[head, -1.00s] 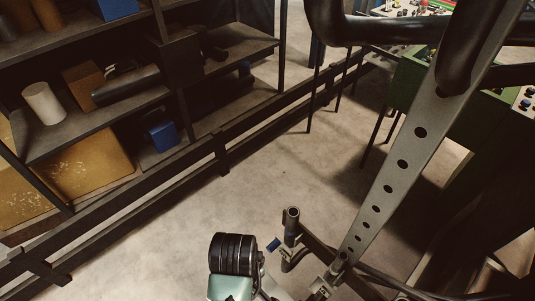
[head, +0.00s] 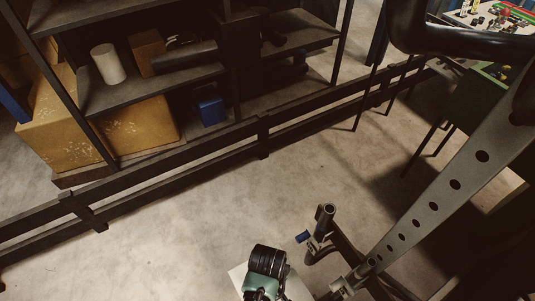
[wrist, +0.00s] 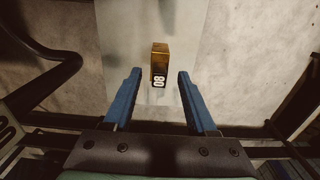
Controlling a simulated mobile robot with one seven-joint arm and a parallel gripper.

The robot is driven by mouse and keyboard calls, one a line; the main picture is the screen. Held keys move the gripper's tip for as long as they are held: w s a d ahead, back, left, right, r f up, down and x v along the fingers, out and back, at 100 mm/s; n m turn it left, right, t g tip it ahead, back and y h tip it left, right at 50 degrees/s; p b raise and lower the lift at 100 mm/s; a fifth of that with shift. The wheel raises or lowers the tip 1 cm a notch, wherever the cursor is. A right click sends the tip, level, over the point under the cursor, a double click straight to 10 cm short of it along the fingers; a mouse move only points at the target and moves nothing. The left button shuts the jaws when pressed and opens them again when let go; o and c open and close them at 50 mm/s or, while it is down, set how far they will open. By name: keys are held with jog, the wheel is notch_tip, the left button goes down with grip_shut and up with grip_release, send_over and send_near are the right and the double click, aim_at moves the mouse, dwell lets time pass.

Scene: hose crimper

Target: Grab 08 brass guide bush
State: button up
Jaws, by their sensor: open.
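The brass guide bush (wrist: 159,52) shows in the wrist view as a small gold-brown block with a white "08" label on its near end. It rests on a pale grey panel (wrist: 120,40). My gripper (wrist: 160,74) is open, with one blue finger on each side of the labelled end. The bush lies ahead of and partly between the fingertips, with a gap on both sides; contact is not visible. In the head view the bush and fingers are hidden behind my wrist, and part of a pale panel (head: 238,278) shows beside it.
A dark shelf holds a white cylinder (head: 107,63), yellow boxes (head: 138,128) and a blue box (head: 209,110). A low dark rail (head: 170,158) runs before it. A perforated metal bar (head: 437,198) and an upright tube (head: 325,218) stand right of my wrist. Bare floor lies left.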

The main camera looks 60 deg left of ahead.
jog(key=shift+f, duration=0.7)
grip_shut()
